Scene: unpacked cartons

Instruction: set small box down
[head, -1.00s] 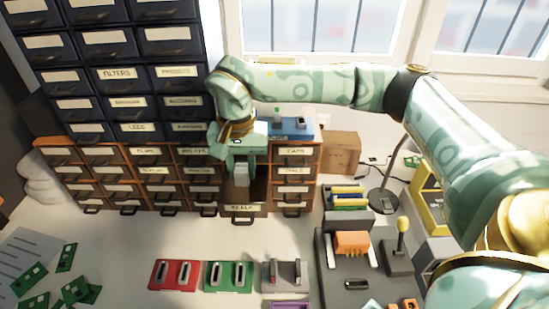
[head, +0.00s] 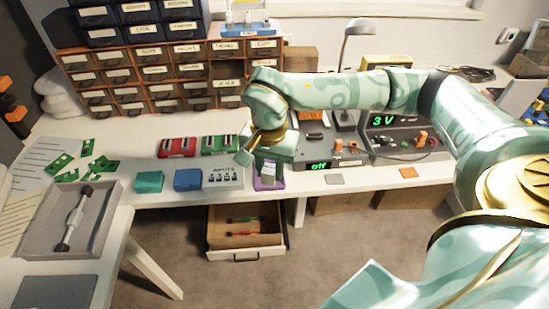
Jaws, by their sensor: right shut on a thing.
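The small box (head: 269,174) is pale grey and shows in the head view below my right gripper (head: 268,168). The gripper points down and is shut on the box, hiding its upper part. The box is over a purple tray (head: 262,185) at the front edge of the workbench. I cannot tell whether the box touches the tray. My left gripper is not in view.
Red (head: 176,147) and green (head: 219,145) holders stand left of the gripper. Teal (head: 149,182) and blue (head: 187,180) blocks lie along the front edge. A power supply (head: 400,137) is at right. An open drawer (head: 246,254) juts out below the bench.

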